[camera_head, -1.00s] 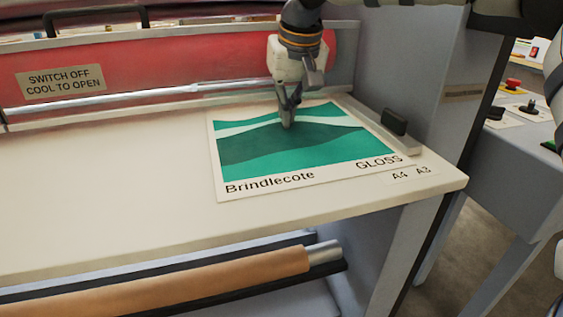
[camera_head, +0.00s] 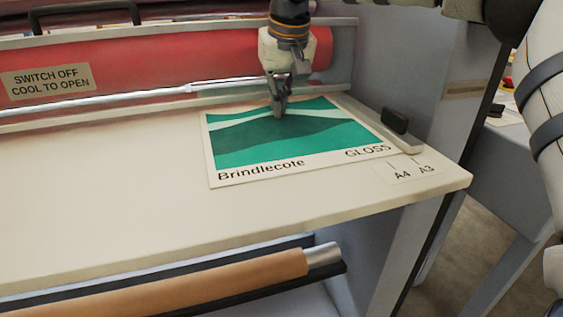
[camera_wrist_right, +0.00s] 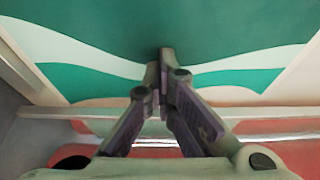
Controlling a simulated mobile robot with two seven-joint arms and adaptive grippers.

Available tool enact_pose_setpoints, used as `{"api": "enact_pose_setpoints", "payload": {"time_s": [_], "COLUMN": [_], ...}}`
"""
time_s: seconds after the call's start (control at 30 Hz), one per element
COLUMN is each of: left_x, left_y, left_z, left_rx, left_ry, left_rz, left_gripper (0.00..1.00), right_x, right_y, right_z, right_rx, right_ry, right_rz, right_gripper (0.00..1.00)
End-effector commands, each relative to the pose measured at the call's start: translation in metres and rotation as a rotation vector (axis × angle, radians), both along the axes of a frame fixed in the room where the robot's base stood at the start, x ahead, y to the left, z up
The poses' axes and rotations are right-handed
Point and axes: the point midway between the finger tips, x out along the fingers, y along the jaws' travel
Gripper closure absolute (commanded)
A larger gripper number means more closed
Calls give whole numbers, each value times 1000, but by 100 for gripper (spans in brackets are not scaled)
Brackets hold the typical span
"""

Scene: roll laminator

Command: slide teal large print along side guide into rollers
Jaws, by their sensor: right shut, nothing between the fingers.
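The teal large print (camera_head: 245,145), a white-bordered sheet marked "Brindlecote" and "GLOSS", lies flat on the cream feed table (camera_head: 90,190). Its far edge is close to the rollers' metal bar (camera_head: 150,97). The side guide (camera_head: 375,120), a pale rail with a black knob, runs along the print's right side. My right gripper (camera_head: 279,112) is shut and empty, with its tips down at the print's upper part. The right wrist view also shows its closed fingertips (camera_wrist_right: 164,60) over the teal print (camera_wrist_right: 220,25). My left gripper is not in view.
The red roller cover (camera_head: 180,62) with a "SWITCH OFF COOL TO OPEN" label stands behind the table. A grey side panel (camera_head: 410,60) bounds the right. A brown film roll (camera_head: 200,283) sits below the table's front edge. The table's left part is clear.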

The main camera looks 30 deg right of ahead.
Motion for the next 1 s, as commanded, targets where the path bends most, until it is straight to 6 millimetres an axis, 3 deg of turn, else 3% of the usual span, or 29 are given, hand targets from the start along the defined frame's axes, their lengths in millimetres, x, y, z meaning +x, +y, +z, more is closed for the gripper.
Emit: {"api": "enact_pose_setpoints", "payload": {"time_s": [0.4,0.73,1.0], "left_x": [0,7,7], "left_y": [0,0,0], "left_z": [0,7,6], "left_rx": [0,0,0], "left_ry": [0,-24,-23], "left_rz": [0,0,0], "left_gripper": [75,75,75], "right_x": [7,7,7], "right_y": [-4,-3,-3], "right_z": [-1,21,21], "right_rx": [-1,0,0], "right_ry": [3,-3,-1], "right_rz": [-2,-1,-1], "right_gripper": [100,100,100]}}
